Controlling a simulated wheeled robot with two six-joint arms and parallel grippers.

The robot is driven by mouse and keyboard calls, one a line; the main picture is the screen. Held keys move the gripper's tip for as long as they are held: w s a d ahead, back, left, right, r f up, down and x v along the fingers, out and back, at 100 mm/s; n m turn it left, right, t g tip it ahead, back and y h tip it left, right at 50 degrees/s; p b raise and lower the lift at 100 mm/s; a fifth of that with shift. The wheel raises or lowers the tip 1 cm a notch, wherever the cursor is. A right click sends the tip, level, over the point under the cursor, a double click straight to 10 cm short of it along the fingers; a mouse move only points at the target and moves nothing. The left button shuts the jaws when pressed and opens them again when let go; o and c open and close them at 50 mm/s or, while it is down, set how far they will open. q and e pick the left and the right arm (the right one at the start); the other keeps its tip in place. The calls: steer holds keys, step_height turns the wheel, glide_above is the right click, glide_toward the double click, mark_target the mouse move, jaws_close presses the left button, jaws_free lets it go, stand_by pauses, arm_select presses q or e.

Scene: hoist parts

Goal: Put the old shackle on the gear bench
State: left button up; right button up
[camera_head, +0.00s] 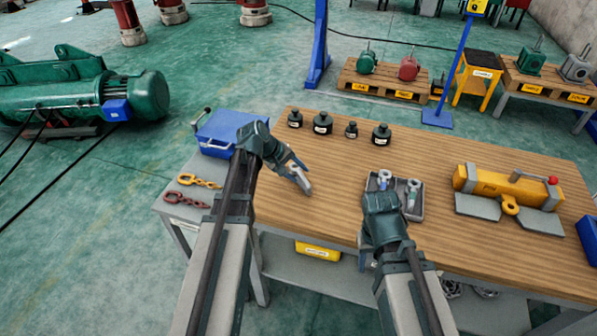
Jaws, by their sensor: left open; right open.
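I cannot tell which is the old one, nor read any label naming the gear bench. My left gripper (303,184) is open and empty above the bench top, left of the tray.
Several dark weights (322,123) stand along the back. A yellow lifting device (500,186) fills the right. The middle behind the tray is clear.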

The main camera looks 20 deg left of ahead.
arm_select(q)
steer(key=p+v, duration=0.8)
steer(key=v, duration=0.3)
arm_select(e)
step_height(320, 180, up, 9)
steer(key=shift+r, duration=0.15)
arm_select(q)
steer(key=s+d+f+m+g+y, duration=0.3)
steer(key=s+d+m+y, duration=0.3)
steer(key=s+d+m, duration=0.6)
steer(key=s+d+g, duration=0.1)
steer(key=s+d, duration=0.5)
steer(key=d, duration=0.1)
steer(key=shift+s+f+g+y, duration=0.2)
steer(key=shift+s+g+y, duration=0.1)
steer(key=shift+s, duration=0.1)
arm_select(e)
steer(key=shift+o, duration=0.2)
steer(key=shift+w, duration=0.1)
